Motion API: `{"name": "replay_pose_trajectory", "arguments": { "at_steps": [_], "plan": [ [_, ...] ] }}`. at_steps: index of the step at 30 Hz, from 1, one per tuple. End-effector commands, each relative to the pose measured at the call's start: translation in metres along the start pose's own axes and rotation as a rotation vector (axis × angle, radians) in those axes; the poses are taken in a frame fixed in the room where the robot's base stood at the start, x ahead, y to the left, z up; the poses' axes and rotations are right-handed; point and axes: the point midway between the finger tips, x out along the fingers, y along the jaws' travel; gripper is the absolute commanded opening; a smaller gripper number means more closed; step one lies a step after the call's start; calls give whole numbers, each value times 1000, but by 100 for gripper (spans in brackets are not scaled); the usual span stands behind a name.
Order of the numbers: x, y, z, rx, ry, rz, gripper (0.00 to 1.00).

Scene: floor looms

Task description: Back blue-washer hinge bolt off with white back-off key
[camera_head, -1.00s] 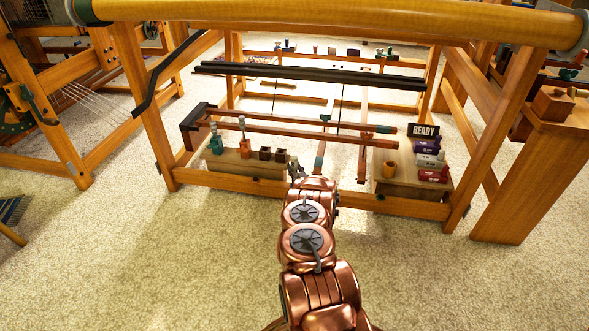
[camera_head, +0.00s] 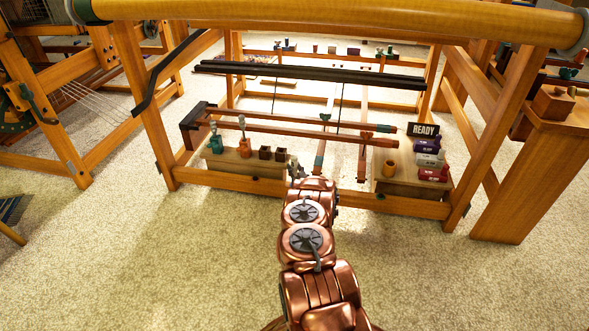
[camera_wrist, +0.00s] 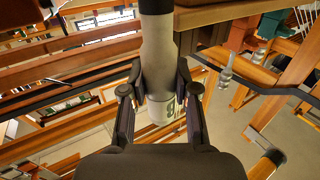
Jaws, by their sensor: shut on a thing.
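A white cylindrical key (camera_wrist: 158,50) with a dark mark near its lower end stands between the fingers of my gripper (camera_wrist: 160,92) in the wrist view. My gripper is shut on it. In the head view my gripper (camera_head: 297,172) is at the front rail of the loom, between two wooden shelves, and is small and partly hidden by my arm. I cannot make out a blue washer or its hinge bolt in either view.
The left shelf (camera_head: 240,165) holds a teal holder (camera_head: 216,145), an orange holder (camera_head: 245,148) and dark cups. Loom posts flank both sides. The front carpet is clear.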

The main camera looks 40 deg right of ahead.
Motion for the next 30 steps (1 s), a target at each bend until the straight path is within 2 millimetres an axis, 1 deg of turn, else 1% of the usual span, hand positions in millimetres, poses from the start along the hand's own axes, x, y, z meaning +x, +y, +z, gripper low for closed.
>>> {"name": "replay_pose_trajectory", "arguments": {
  "at_steps": [30],
  "plan": [
    [-1, -1, 6, 1, -6, -2, 0]
  ]
}}
